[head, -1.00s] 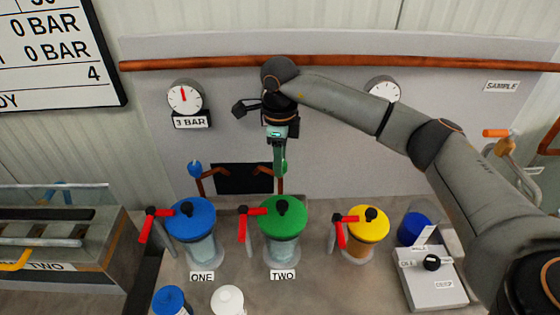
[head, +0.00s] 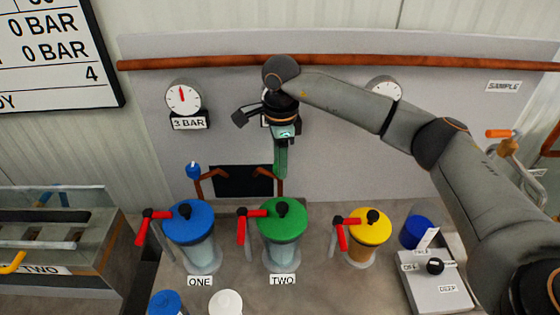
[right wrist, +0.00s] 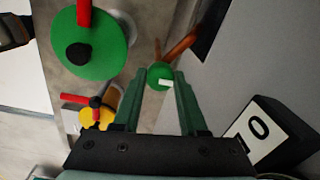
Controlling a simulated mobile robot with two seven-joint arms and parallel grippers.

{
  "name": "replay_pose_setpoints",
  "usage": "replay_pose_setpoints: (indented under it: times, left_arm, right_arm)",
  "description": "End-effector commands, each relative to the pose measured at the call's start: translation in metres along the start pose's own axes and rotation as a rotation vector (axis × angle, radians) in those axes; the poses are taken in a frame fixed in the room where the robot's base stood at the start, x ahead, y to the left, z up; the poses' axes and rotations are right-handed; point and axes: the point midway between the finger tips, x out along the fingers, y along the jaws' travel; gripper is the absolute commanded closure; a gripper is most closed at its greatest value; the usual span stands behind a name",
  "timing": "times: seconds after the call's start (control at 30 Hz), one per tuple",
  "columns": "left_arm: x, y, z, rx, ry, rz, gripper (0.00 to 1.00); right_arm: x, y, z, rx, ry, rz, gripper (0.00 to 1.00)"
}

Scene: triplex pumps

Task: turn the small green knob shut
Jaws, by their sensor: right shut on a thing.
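My right gripper (head: 281,172) points down at the pipe behind the green-lidded pump labelled TWO. In the right wrist view the small green knob (right wrist: 158,72), with a white mark on its face, sits between the tips of the two green fingers (right wrist: 160,85). The fingers are shut on it. In the head view the gripper hides the knob. My left gripper is not in view.
The green-lidded pump (head: 283,220) with a red lever stands just in front of the gripper. A blue-lidded pump (head: 190,222) and a yellow-lidded one (head: 369,225) flank it. A small blue knob (head: 194,170) is left of the gripper. The gauge (head: 183,97) labelled 3 BAR hangs behind.

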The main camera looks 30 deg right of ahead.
Motion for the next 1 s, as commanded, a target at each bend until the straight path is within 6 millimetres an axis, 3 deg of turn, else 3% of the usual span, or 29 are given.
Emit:
replay_pose_setpoints:
  times: [0.13,0.17,0.4,0.77,1.0]
  left_arm:
    - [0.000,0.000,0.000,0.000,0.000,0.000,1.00]
    - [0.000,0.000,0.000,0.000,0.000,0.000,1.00]
    - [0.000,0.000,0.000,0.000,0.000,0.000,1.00]
    - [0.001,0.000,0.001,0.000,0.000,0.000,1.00]
    - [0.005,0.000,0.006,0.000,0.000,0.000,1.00]
  right_arm:
    - [-0.001,-0.001,0.000,-0.002,-0.001,-0.003,1.00]
    - [-0.001,-0.001,0.000,-0.002,-0.001,-0.003,0.57]
    - [-0.001,0.000,0.000,0.000,-0.001,-0.002,0.30]
    - [-0.006,-0.001,0.000,0.001,-0.002,-0.004,0.28]
    - [-0.049,-0.001,0.001,0.001,-0.003,-0.007,0.28]
